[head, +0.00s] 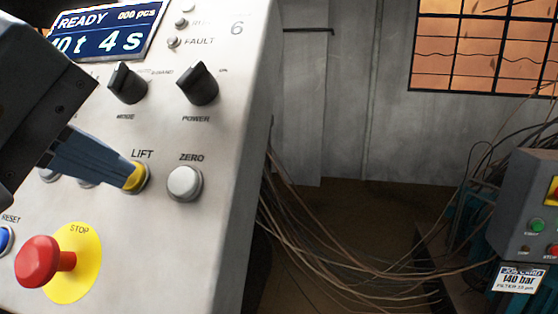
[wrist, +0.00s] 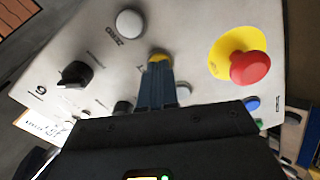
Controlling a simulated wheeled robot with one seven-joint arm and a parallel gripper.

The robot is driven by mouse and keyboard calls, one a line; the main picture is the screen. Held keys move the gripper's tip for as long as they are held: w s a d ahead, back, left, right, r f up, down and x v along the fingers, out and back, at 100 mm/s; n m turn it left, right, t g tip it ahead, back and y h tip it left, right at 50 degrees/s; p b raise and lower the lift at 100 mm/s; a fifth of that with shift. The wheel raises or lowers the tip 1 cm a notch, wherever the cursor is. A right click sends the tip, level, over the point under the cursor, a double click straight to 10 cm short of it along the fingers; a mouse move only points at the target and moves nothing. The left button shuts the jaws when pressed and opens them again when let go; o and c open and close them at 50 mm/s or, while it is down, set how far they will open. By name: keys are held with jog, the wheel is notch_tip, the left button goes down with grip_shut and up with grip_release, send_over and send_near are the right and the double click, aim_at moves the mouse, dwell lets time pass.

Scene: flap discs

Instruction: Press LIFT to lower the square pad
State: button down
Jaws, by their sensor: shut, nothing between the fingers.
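The yellow LIFT button (head: 136,178) sits on the pale control panel (head: 225,240), under its LIFT label, in the head view. My gripper (head: 130,174) is shut and empty, and its blue-grey fingertips are at the button's left side, overlapping it in the picture. In the wrist view the fingertips (wrist: 156,66) lie over the lower part of the yellow button (wrist: 160,57). I cannot tell whether they touch it or whether it is pressed in. The square pad is not in view.
The white ZERO button (head: 184,183) is just right of LIFT. A red STOP mushroom (head: 37,261) on a yellow disc stands out below left. Black MODE (head: 127,84) and POWER (head: 198,84) knobs are above. The display (head: 105,30) reads READY. Cables (head: 330,262) hang at the right.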

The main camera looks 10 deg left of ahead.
jog(key=shift+w+f, duration=0.3)
jog(key=shift+w, duration=0.05)
dwell(0.9)
jog(key=shift+s+r+p, duration=0.45)
jog(key=shift+r+p, duration=0.05)
jog(key=shift+p, duration=0.15)
jog(key=p+v, duration=0.3)
jog(key=v, duration=0.3)
jog(key=shift+s+p, duration=0.35)
jog(key=shift+p, duration=0.05)
jog(key=shift+r, duration=0.15)
